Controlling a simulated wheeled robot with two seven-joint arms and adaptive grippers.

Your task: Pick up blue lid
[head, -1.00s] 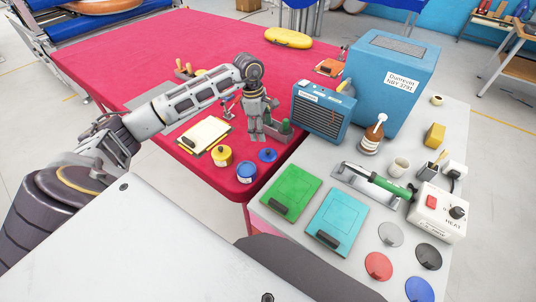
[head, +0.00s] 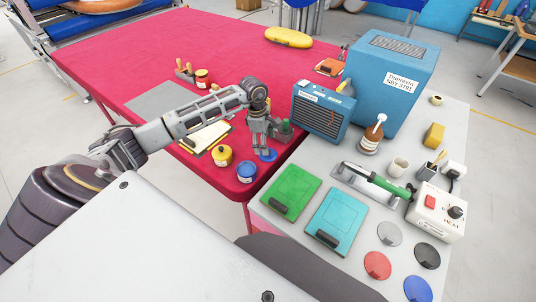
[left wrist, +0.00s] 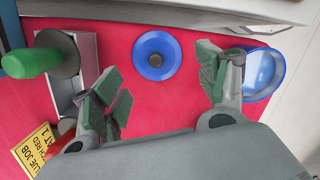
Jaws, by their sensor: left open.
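The blue lid (head: 268,156), a small round disc with a knob, lies on the red table top, partly hidden by my left gripper in the head view. In the left wrist view the lid (left wrist: 155,46) shows whole, with a dark-centred knob. My left gripper (head: 262,150) is low over the table by the lid, its fingers spread and empty. In the left wrist view the lid lies just beyond the gap between the fingertips (left wrist: 165,78). The blue jar (head: 247,172) stands nearby; it also shows behind the right finger in the left wrist view (left wrist: 268,78).
A yellow jar (head: 221,155) and a clipboard (head: 203,138) lie left of the gripper. A grey holder with a green-handled tool (left wrist: 88,48) stands close beside the left finger. A blue heater (head: 320,112) stands behind. Green and teal pads (head: 336,222) lie in front, right.

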